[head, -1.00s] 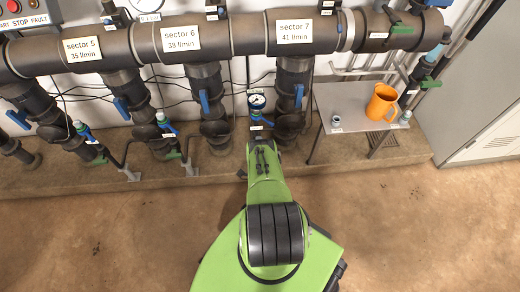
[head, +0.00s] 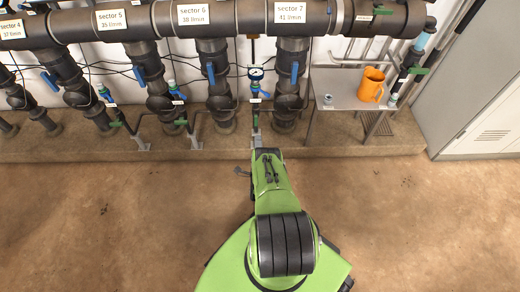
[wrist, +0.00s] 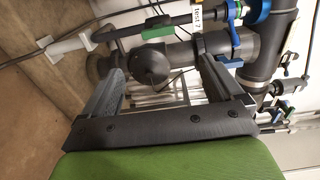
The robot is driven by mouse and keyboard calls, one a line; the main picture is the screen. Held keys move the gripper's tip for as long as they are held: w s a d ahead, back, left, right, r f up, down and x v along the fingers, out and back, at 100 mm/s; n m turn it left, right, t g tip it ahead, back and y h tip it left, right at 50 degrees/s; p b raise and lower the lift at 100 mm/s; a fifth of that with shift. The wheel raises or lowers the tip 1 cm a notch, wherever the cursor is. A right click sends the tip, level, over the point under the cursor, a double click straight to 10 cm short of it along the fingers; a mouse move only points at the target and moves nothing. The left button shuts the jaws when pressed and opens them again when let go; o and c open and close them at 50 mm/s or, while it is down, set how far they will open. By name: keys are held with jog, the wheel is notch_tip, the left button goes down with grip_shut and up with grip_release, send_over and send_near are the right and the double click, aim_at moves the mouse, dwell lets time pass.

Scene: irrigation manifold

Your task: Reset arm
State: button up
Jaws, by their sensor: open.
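My green arm (head: 272,190) reaches forward from the bottom of the head view, and its end points at the pipes below the sector 7 label. In the wrist view my gripper (wrist: 160,58) is open, its two dark fingers wide apart with nothing held between them. Beyond the fingers are a dark round pipe fitting (wrist: 155,65), a green handle (wrist: 153,28) and a tag reading "test 7" (wrist: 197,15). In the head view my fingers are hard to make out against the arm's end.
The dark manifold pipe (head: 235,18) runs along the wall with blue-handled valves and a pressure gauge (head: 256,73). A small metal table (head: 345,90) at right carries an orange jug (head: 372,84). A grey cabinet (head: 470,90) stands far right. The brown floor (head: 120,220) is clear.

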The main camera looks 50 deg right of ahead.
dwell(0.4)
jog(key=w+a+r+n+y, duration=0.3)
jog(key=w+r+n+y, duration=0.5)
jog(key=w+r, duration=1.35)
jog(key=a+r+n, duration=0.5)
jog(key=a+r, duration=0.2)
jog(key=r, duration=0.5)
jog(key=s+a+r+n+g+y, duration=0.35)
jog(key=s+a+r+n, duration=0.45)
jog(key=s+a+r, duration=0.95)
jog(key=s+a+n+g+y, duration=0.1)
jog(key=s+a+n, duration=0.2)
jog(key=s, duration=0.9)
jog(key=s+a+n+g+y, duration=0.1)
jog(key=s+a+n+g, duration=0.2)
jog(key=s, duration=0.9)
notch_tip(320, 180, up, 17)
jog(key=t+p, duration=0.1)
jog(key=p, duration=1.6)
jog(key=shift+w+a+n+p, duration=0.15)
jog(key=shift+a+n+p, duration=0.05)
jog(key=shift+n+p, duration=0.15)
